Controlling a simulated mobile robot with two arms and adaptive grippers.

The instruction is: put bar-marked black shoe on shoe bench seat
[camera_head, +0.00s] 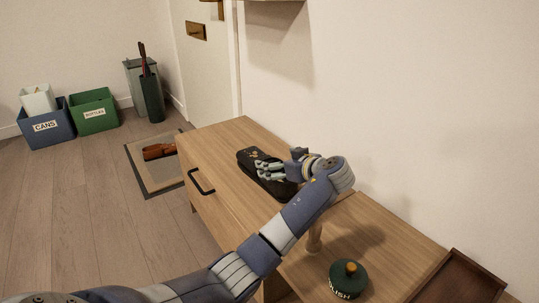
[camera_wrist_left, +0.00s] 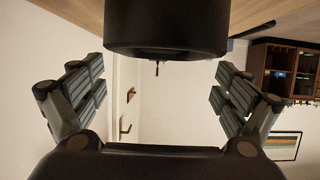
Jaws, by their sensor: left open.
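A black shoe (camera_head: 247,157) lies on the wooden top (camera_head: 225,135) of a drawer unit, with small light marks on its upper; I cannot make out a bar mark. My left gripper (camera_head: 268,171) is open, with its fingers over the shoe. I cannot tell if they touch it. In the left wrist view a dark rounded end, seemingly the shoe (camera_wrist_left: 165,30), sits at the top, between and beyond the spread fingers of my left gripper (camera_wrist_left: 158,88). My forearm hides part of the wooden top. My right gripper is not in view.
A dark green tin (camera_head: 348,281) stands on the wooden surface (camera_head: 385,235) at right, near a brown tray (camera_head: 462,280). A brown shoe (camera_head: 158,151) lies on the floor rug (camera_head: 150,182). Blue (camera_head: 45,124) and green (camera_head: 94,111) bins stand at the back. A wall runs behind.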

